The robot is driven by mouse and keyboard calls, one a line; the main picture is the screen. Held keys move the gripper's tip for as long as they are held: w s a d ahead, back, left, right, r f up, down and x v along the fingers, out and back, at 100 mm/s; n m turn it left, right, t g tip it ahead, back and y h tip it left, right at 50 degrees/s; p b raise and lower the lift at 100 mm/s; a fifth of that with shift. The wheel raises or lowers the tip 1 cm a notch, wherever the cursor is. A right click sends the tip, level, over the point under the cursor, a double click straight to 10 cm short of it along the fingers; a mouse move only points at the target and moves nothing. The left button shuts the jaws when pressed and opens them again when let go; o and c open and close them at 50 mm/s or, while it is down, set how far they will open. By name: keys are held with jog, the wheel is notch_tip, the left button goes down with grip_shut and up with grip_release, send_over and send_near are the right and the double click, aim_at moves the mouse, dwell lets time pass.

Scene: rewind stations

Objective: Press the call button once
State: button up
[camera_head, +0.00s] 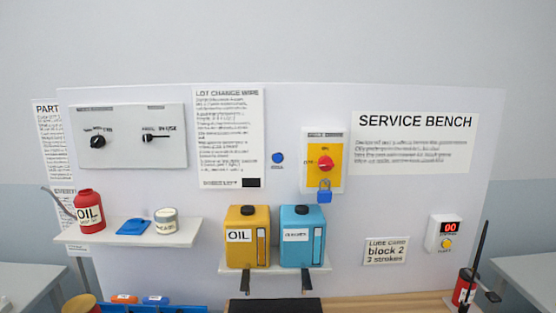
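A round blue button (277,157) sits on the pale upright panel, left of a yellow plate with a red rotary switch. A small label lies below it, too small to read, so I cannot confirm that this is the call button. Nothing touches either button. I cannot make out my gripper in this view.
A shelf (222,268) holds a yellow oil can (247,240) and a blue can (302,240) below the blue button. A blue padlock (324,192) hangs under the red switch (326,163). A red bottle (464,290) with a dark upright spout stands near the counter box.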

grip_shut()
dwell(0.4)
dwell(1.0)
